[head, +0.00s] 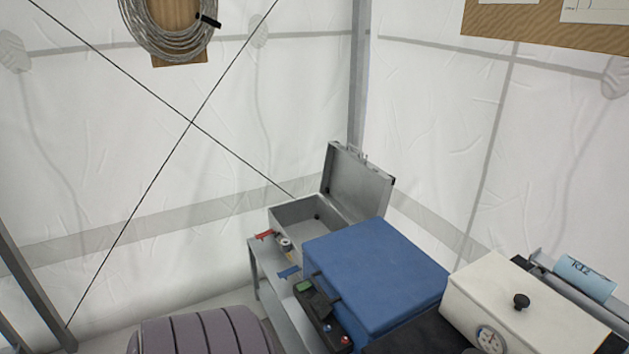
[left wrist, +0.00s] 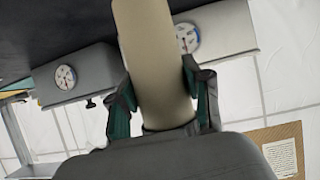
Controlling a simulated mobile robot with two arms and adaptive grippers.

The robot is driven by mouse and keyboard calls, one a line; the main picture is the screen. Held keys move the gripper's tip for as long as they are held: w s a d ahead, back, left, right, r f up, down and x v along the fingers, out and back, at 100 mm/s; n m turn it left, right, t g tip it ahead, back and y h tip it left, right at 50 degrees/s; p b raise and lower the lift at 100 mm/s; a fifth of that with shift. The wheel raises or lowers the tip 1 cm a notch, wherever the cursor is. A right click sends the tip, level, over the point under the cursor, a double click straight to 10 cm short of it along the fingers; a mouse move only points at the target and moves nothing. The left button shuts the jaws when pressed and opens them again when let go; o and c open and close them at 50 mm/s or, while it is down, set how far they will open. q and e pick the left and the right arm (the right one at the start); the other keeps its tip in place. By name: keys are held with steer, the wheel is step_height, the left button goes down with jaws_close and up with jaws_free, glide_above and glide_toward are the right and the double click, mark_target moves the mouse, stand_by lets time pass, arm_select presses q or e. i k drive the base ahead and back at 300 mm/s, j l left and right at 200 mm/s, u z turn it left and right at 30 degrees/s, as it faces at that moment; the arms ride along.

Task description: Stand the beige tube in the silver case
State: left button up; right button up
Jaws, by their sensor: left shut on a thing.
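The silver case (head: 300,212) stands open on a grey metal bench, its lid (head: 357,185) raised at the back right. The part of its inside that I see looks empty. In the left wrist view, my left gripper (left wrist: 160,98) is shut on the beige tube (left wrist: 150,50), one finger on each side of it. The tube runs from the top edge of that view down towards the gripper's palm. Neither the tube nor the left gripper shows in the head view, so I cannot tell how far they are from the case. My right gripper is in neither view.
A blue box (head: 375,275) stands close in front of the case. A cream box with a gauge (head: 525,310) stands to the right. White tent wall is behind.

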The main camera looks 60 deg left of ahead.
mark_target(301, 233)
steer(key=j+z, duration=0.1)
steer(key=j, duration=1.3)
steer(key=j+z, duration=0.15)
steer(key=j, duration=1.3)
steer(key=j+z, duration=0.15)
steer(key=j, duration=0.55)
steer(key=k+j, duration=0.15)
steer(key=j, duration=0.55)
steer(key=j+z, duration=0.15)
steer(key=j, duration=0.55)
steer(key=k, duration=0.05)
